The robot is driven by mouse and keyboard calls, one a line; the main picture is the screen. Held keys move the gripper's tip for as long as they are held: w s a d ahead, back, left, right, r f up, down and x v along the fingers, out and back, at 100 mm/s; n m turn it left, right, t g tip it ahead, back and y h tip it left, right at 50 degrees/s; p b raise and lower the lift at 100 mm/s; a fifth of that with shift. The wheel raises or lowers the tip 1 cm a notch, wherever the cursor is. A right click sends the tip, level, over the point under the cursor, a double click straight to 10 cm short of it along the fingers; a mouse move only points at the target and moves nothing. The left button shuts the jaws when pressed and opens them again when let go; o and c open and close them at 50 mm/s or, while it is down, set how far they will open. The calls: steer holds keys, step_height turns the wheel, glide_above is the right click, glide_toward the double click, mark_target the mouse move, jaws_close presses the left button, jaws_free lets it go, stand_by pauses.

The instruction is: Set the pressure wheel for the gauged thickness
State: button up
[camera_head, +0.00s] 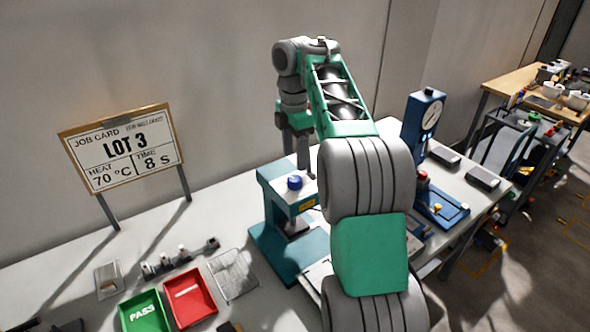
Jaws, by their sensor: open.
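A teal press (270,178) stands on the white bench at the centre, with a blue round knob (294,183) on its top; this looks like the pressure wheel. Its setting cannot be read. My gripper (296,150) points down above and behind the knob, open and apart from it as far as I can tell. My arm hides the right part of the press. A blue gauge stand (411,115) with a round white dial (431,117) is behind my arm on the right. The dial reading is too small to tell.
A job card (122,148) on two posts reads LOT 3, heat 70 °C, time 8 s. A green PASS tray (145,312) and a red tray (188,298) lie at front left. Dark blocks (482,178) lie at right. A wall runs close behind the bench.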

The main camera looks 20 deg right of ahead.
mark_target(294, 178)
step_height(294, 178, down, 7)
steer(key=b, duration=0.6)
steer(key=shift+f, duration=0.15)
jaws_close()
